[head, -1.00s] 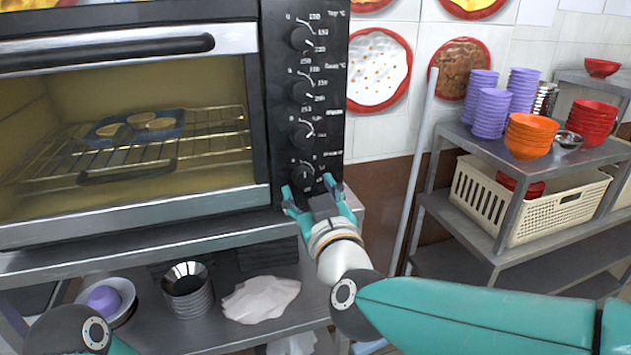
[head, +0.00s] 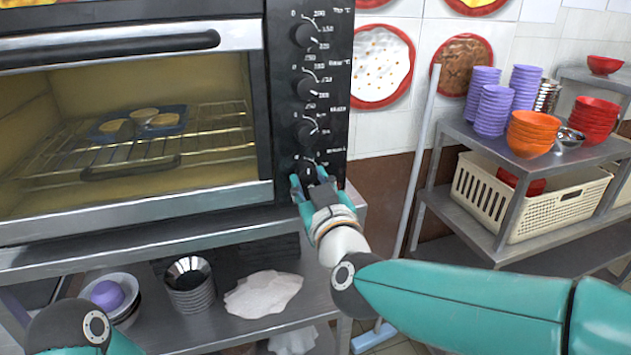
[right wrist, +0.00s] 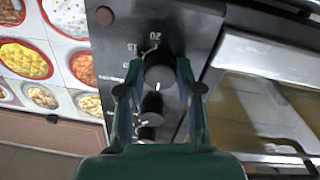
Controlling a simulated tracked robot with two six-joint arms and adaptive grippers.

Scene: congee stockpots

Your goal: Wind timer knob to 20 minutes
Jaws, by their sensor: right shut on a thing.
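The timer knob (head: 307,171) is the lowest of the dials on the oven's black control panel, partly hidden by my right gripper (head: 311,183) in the head view.
The oven (head: 130,197) has its glass door closed, with a blue tray (head: 108,134) of food inside. Other knobs (head: 307,133) sit above the timer. Below are stacked metal bowls (head: 189,285) and a white cloth (head: 262,294). A shelf (head: 500,170) with bowls stands right.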

